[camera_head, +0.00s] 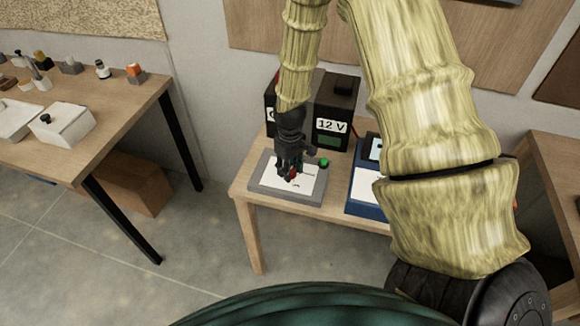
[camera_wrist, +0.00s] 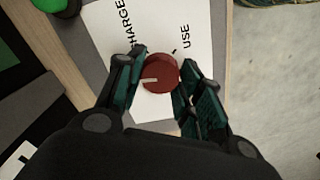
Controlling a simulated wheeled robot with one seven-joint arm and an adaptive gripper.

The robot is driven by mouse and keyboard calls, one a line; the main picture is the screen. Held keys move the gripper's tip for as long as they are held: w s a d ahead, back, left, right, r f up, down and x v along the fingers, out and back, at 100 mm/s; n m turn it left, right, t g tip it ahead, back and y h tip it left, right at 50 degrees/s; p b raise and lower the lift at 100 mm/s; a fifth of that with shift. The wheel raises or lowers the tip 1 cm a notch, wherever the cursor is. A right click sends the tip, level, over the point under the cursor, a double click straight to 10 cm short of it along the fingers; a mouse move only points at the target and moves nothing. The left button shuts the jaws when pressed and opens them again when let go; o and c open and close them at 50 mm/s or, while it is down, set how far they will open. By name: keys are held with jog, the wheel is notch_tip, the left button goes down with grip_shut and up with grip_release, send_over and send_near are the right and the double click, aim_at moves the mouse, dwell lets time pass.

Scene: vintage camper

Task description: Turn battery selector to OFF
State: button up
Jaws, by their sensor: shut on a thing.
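The battery selector is a round red knob (camera_wrist: 161,74) on a white label plate (camera_wrist: 203,47) with the words CHARGE and USE. Its white pointer mark faces left in the wrist view, toward one finger. I see no OFF word; part of the plate is hidden by my gripper. My gripper (camera_wrist: 160,76) has one finger on each side of the knob and is shut on it. In the head view my gripper (camera_head: 290,172) points down over the grey selector panel (camera_head: 260,187), and the knob is mostly covered.
A green button (camera_head: 324,162) sits at the panel's back right corner. A black 12 V battery box (camera_head: 343,112) stands behind, and a blue box (camera_head: 362,190) stands to the right on the small wooden table (camera_head: 243,190). A longer table (camera_head: 75,150) is at left.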

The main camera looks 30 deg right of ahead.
jog(key=shift+n, duration=0.7)
jog(key=o, duration=1.1)
jog(key=shift+r, duration=0.15)
jog(key=shift+r, duration=5.9)
jog(key=shift+f, duration=0.1)
